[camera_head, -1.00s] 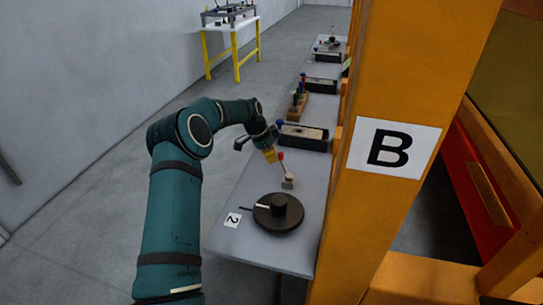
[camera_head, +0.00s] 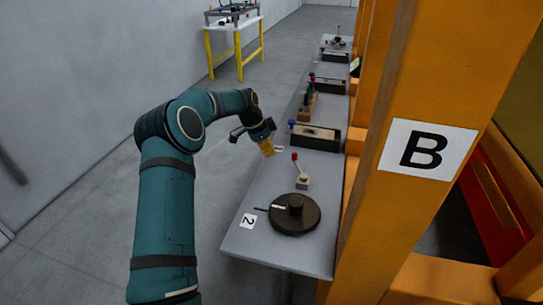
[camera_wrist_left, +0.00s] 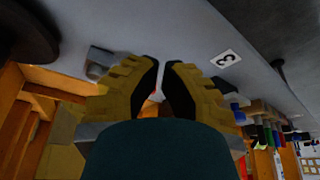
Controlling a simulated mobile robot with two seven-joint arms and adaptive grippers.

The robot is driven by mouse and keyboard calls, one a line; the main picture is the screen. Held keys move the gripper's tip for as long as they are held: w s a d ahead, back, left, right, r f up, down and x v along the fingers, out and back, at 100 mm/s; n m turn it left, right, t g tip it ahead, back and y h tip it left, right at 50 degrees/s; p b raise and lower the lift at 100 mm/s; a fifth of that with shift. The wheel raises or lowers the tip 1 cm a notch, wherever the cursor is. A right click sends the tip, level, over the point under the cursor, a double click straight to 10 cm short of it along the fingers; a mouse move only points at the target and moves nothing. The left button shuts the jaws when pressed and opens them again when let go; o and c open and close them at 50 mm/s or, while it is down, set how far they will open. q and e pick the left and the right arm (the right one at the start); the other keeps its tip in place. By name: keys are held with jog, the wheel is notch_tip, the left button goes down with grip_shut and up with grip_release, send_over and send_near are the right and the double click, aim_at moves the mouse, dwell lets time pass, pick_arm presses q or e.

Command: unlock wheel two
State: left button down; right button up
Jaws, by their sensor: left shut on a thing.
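Wheel two is a dark round disc with a hub (camera_head: 294,214), lying flat on the grey table beside a white "2" label (camera_head: 248,220). Behind it stands a small lever with a red knob (camera_head: 295,157) on a pale block (camera_head: 302,182), tilted slightly left. I cannot make out a held thing. My right gripper is out of view.
An orange post with a "B" sign (camera_head: 427,148) stands close along the table's right side. A dark box with a blue knob (camera_head: 317,136) and a wooden block (camera_head: 307,106) sit farther back. The floor left of the table (camera_head: 235,270) is clear.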

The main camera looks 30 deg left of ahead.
pick_arm(q)
jog(key=v, duration=0.6)
jog(key=shift+d+r+p, duration=0.15)
jog(key=shift+r+p, duration=0.1)
jog(key=shift+p, duration=0.05)
jog(key=shift+w, duration=0.1)
